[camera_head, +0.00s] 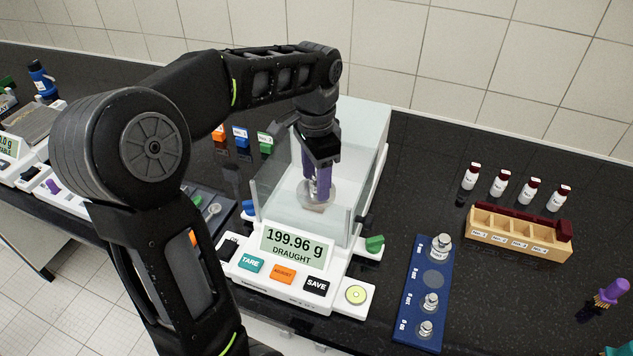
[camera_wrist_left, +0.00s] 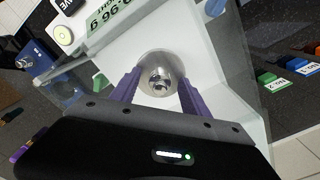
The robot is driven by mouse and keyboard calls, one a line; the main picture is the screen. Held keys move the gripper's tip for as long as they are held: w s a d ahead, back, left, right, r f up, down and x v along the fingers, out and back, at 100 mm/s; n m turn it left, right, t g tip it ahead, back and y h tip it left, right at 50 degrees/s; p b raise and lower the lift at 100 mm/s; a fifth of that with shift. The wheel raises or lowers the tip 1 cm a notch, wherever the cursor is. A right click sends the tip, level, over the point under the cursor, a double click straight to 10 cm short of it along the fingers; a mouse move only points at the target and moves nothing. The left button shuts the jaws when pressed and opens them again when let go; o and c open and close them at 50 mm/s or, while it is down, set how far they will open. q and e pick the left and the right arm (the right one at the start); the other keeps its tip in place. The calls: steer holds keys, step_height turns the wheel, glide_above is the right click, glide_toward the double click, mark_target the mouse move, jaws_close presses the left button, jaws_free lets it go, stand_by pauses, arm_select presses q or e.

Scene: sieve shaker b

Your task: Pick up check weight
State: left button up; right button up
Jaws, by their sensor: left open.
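The check weight (camera_wrist_left: 160,82) is a shiny metal knob-topped weight on the round pan (camera_wrist_left: 150,57) of the balance. My left gripper (camera_head: 318,188) reaches down through the open top of the balance's glass draught shield (camera_head: 362,165). Its purple fingers are open in the left wrist view (camera_wrist_left: 160,90), one on each side of the weight. I cannot tell whether they touch it. In the head view the fingers mostly hide the weight. The balance display (camera_head: 297,246) reads 199.96 g with DRAUGHT below. My right gripper is not in view.
A blue weight tray (camera_head: 412,318) to the right holds three metal weights and one empty round spot. A wooden rack (camera_head: 519,238) and several red-capped bottles (camera_head: 500,184) stand farther right. Glass walls surround the pan closely.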

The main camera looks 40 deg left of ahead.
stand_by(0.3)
arm_select(q)
jaws_close()
stand_by(0.5)
